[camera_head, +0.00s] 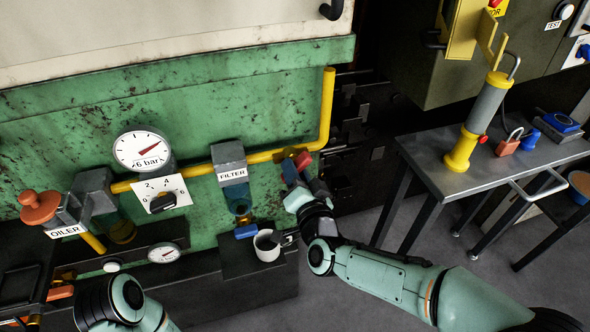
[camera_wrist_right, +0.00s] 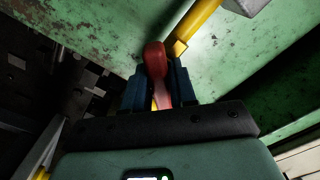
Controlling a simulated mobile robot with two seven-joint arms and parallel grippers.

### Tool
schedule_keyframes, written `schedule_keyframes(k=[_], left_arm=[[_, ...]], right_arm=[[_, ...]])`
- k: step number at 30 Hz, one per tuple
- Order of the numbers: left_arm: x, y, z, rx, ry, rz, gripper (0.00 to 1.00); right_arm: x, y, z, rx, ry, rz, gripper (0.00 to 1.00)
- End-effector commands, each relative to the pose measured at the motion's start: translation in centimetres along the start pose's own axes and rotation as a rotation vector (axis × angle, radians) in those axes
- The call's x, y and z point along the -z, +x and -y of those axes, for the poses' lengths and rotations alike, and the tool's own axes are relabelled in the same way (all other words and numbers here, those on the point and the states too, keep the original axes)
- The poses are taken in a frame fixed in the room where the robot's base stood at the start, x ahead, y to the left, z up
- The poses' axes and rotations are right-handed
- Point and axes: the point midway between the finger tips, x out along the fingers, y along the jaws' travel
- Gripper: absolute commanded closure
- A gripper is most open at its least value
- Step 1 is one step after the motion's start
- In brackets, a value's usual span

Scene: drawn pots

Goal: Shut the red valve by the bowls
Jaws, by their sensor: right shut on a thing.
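The red valve lever (camera_head: 303,160) sits on the yellow pipe (camera_head: 327,110), right of the box marked FILTER. My right gripper (camera_head: 292,172) reaches up to it from below. In the right wrist view the red lever (camera_wrist_right: 157,72) lies between the two blue fingers (camera_wrist_right: 158,88), which are shut on it. The fingers hide part of the lever and its pivot. The clear filter bowl (camera_head: 238,200) hangs below the FILTER box (camera_head: 229,162). A second bowl (camera_head: 122,231) hangs near the OILER label at the left. My left gripper does not show; only its arm does, at bottom left.
A gauge (camera_head: 143,150) and a dial plate (camera_head: 163,193) are on the green panel (camera_head: 60,120). A white mug (camera_head: 267,246) stands on a dark ledge below the filter bowl. A metal table (camera_head: 445,180) at right bears a yellow-grey cylinder (camera_head: 485,110) and a padlock (camera_head: 509,144).

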Motion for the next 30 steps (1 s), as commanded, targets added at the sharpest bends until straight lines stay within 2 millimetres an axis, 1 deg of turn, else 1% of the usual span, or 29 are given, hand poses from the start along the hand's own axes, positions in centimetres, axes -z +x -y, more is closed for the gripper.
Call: schedule_keyframes(k=[8, 18, 24, 30], left_arm=[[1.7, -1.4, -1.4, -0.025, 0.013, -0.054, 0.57], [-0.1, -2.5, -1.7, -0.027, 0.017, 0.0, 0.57], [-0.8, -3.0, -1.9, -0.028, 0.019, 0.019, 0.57], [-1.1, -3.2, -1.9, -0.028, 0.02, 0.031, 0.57]], right_arm=[[0.1, 0.0, -0.1, 0.0, -0.261, -0.001, 1.0], [0.2, 0.0, -0.2, 0.0, -0.55, 0.0, 1.0], [0.2, 0.0, -0.3, 0.0, -0.665, -0.001, 1.0], [0.2, 0.0, -0.4, 0.0, -0.734, 0.0, 1.0]])
